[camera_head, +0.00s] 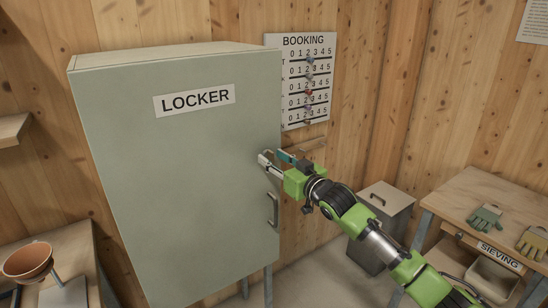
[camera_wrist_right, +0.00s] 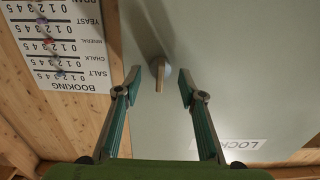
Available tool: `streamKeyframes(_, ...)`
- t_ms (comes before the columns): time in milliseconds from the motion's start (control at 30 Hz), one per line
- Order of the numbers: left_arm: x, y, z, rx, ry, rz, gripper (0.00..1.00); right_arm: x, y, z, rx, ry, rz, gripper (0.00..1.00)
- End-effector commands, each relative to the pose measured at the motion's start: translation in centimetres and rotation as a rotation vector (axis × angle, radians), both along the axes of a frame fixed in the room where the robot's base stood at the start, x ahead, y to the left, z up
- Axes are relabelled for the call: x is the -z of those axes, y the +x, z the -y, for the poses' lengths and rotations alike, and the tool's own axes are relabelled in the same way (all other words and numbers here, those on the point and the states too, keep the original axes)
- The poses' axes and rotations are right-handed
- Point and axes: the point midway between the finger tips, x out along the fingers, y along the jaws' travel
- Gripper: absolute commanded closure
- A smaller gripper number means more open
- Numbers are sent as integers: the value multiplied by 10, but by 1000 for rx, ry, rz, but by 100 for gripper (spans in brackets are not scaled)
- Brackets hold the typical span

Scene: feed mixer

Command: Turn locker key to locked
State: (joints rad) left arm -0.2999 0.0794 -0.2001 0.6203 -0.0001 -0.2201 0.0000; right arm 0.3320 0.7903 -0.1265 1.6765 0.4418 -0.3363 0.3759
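The grey-green locker (camera_head: 180,170) stands with its door shut, marked by a white LOCKER label (camera_head: 195,99). My right gripper (camera_head: 268,157) is at the upper right part of the door, above the door handle (camera_head: 272,210). In the right wrist view my right gripper (camera_wrist_right: 158,82) is open, one finger on each side of the small brownish key (camera_wrist_right: 160,76). Gaps show between the key and both fingers, and it is not gripped. In the head view the gripper hides the key. My left gripper is not in view.
A BOOKING board (camera_head: 303,80) with sliding beads hangs on the wooden wall right of the locker. A grey bin (camera_head: 383,205) and a SIEVING table (camera_head: 470,205) with gloves stand at right. A bowl (camera_head: 28,262) sits on a bench at lower left.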

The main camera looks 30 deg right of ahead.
Motion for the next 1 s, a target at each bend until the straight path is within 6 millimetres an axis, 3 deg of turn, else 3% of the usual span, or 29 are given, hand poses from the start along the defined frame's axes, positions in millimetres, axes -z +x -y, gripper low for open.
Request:
streamKeyframes(300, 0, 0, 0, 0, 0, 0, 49, 0, 3, 0, 0, 0, -1, 63)
streamKeyframes(467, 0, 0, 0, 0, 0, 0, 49, 0, 2, 0, 0, 0, -1, 100)
streamKeyframes(1000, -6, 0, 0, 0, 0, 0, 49, 0, 3, -1, 0, -113, 3, 100)
